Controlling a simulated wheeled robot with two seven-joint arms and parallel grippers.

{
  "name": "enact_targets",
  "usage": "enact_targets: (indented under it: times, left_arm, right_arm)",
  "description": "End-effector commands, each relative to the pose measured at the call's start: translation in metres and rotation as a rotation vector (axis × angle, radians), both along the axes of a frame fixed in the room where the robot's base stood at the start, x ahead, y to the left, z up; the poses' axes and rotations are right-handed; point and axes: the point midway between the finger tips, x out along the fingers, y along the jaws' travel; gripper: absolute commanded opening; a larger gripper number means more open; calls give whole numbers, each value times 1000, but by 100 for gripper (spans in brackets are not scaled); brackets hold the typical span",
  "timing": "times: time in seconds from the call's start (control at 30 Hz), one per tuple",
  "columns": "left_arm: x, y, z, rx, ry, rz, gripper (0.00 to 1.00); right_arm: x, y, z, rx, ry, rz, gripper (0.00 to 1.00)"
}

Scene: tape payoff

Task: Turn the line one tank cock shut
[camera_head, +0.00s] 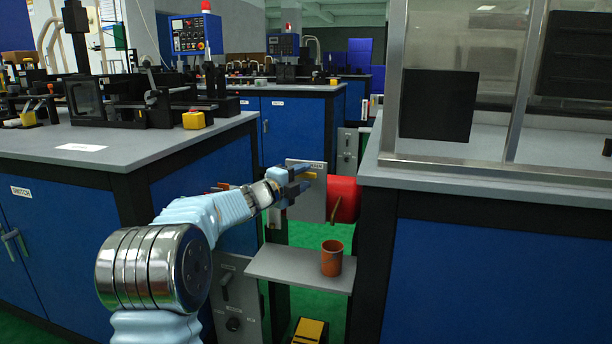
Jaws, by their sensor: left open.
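My left gripper (304,179) is open, reaching in from the left in front of a grey upright plate (308,205). A small yellow handle (311,176) shows at its fingertips, below a label on the plate that I cannot fully read. I cannot tell whether the fingers touch the handle or whether it is the line one tank cock. A red tank (344,192) sits just right of the plate. A thin brownish spout (333,211) hangs below, above an orange cup (332,262). My right gripper is out of view.
The cup stands on a narrow grey shelf (285,267) between the left bench (125,148) and the right cabinet (470,176). A grey panel with knobs (240,300) is below left. A yellow-topped pedal (309,330) is on the green floor.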

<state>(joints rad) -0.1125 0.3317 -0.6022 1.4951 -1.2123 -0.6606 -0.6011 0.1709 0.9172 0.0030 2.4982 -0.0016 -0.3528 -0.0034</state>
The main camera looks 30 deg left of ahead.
Motion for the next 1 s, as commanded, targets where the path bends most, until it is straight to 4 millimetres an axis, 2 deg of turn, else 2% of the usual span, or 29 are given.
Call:
enact_targets:
  times: [0.1,0.2,0.47,0.77,1.0]
  left_arm:
    - [13,-2,1,0,0,1,43]
    - [19,-3,0,0,1,1,43]
    - [20,-3,0,-1,0,1,43]
    - [20,-3,0,-2,0,1,0]
    - [20,-3,0,-2,0,1,0]
  right_arm:
    - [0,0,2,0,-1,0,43]
    - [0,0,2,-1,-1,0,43]
    - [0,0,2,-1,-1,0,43]
    - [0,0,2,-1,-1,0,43]
    - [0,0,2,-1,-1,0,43]
